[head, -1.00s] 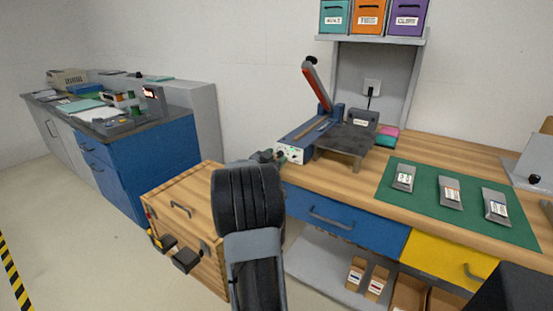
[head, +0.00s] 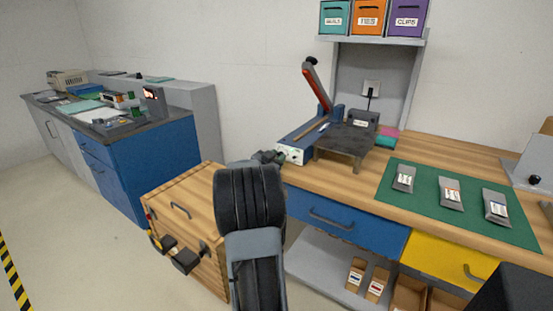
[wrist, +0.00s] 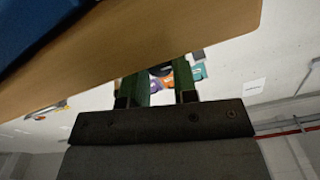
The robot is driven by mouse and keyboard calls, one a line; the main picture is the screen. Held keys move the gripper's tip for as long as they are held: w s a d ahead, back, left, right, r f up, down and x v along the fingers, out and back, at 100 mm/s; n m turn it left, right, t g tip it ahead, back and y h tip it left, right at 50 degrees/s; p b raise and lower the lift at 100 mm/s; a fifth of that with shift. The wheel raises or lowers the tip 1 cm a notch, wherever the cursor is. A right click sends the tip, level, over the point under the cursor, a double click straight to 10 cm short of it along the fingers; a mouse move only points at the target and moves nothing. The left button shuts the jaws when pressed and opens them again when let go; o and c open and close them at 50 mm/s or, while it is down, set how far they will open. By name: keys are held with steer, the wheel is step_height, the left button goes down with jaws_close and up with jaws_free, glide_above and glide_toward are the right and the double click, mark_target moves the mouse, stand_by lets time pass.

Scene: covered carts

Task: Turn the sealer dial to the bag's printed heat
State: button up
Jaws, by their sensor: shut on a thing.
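The heat sealer (head: 303,132) stands on the wooden bench, blue, with a raised red-and-grey lever (head: 316,86) and a white front panel (head: 293,155). My gripper (head: 272,157) is at the left of that panel, partly hidden behind my arm. The wrist view shows its two green-padded fingers (wrist: 159,88) shut on a dark round dial (wrist: 160,70), only partly visible between them. The dial's marks cannot be read. Three grey bags lie on the green mat (head: 420,215): a left bag (head: 404,178), a middle bag (head: 450,193) and a right bag (head: 496,207). Their labels are too small to read.
A dark platform (head: 345,140) adjoins the sealer. A wooden cart (head: 180,190) stands left of my arm, below the bench. A shelf (head: 400,40) above carries teal, orange and purple bins. Blue (head: 330,215) and yellow (head: 440,262) drawers front the bench.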

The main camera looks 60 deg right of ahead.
steer(key=m+b, duration=0.1)
steer(key=m, duration=0.1)
steer(key=m+b, duration=0.1)
steer(key=b, duration=0.1)
steer(key=shift+f+m, duration=0.2)
steer(key=shift+m, duration=0.2)
steer(key=m+b, duration=0.4)
steer(key=m, duration=0.1)
steer(key=m+b, duration=0.4)
steer(key=m, duration=0.1)
steer(key=shift+m+b, duration=1.2)
steer(key=shift+m, duration=0.6)
steer(key=shift+r, duration=0.1)
steer(key=o, duration=0.9)
